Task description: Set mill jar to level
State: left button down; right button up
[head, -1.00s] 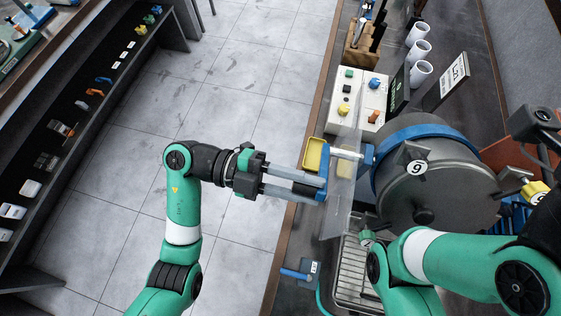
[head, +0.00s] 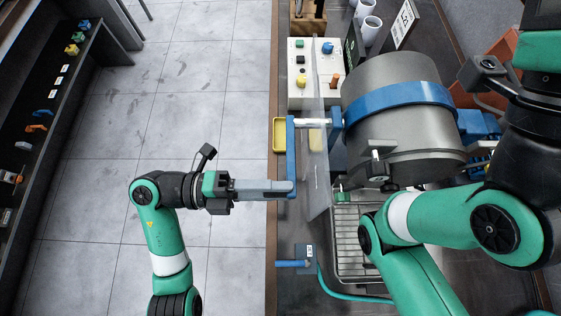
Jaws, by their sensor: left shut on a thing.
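The mill jar (head: 385,85) is a dark grey drum with a blue band (head: 405,96), in its mount at the right of the head view. Its clamped end points toward the bottom of the picture, and its lid face is mostly out of sight. A blue crank arm (head: 291,150) stands left of the jar, joined by a pale shaft (head: 310,122) that passes by a clear panel (head: 318,175). My left gripper (head: 285,188) is shut on the crank's grip at the arm's lower end.
A control box (head: 302,75) with coloured knobs and a yellow tray (head: 280,135) are near the jar. A wire rack (head: 350,240) lies below it. A blue-handled tap (head: 292,264) is at the bench edge. White cups (head: 366,27) stand behind. Open floor lies left.

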pick_arm(q)
jog(key=c, duration=0.6)
grip_release()
jog(key=w+a, duration=0.1)
jog(key=a, duration=1)
jog(key=shift+a, duration=0.3)
